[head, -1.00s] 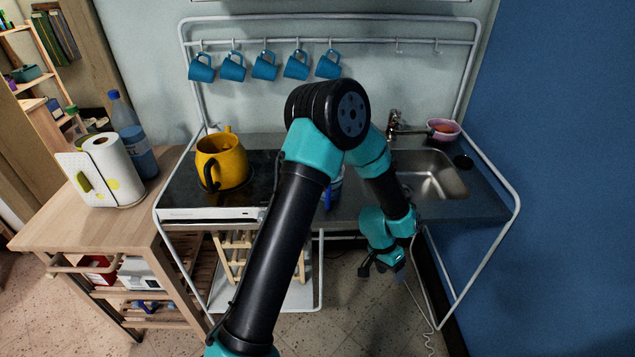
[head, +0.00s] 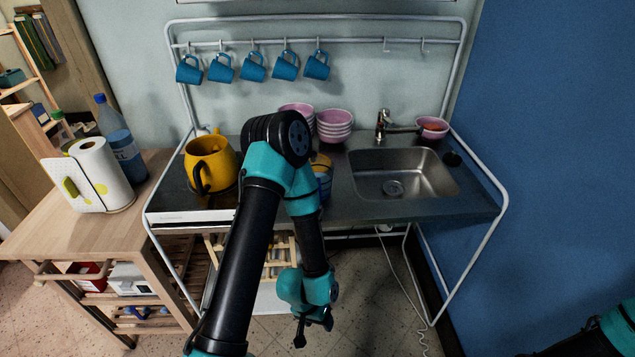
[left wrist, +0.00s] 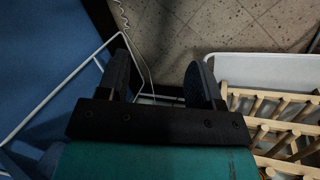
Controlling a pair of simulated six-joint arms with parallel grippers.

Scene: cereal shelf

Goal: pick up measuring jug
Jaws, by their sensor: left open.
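I cannot make out a measuring jug for certain. A cup-like vessel with blue and yellowish parts (head: 323,175) stands on the worktop, partly hidden behind my left arm. A yellow pot with a black handle (head: 210,163) stands on the hob at the left. My left gripper (head: 314,331) hangs low in front of the worktop, pointing down, apart from both. In the left wrist view its two fingers (left wrist: 158,72) are spread, with nothing between them but floor behind. Only a teal part of my right arm shows at the lower right; its gripper is out of view.
Stacked pink bowls (head: 333,125) stand behind my left arm. A sink (head: 392,185) and tap (head: 383,123) are to the right. Blue mugs (head: 253,67) hang from the rail. A wooden rack (left wrist: 285,105) is below the worktop. Floor in front is free.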

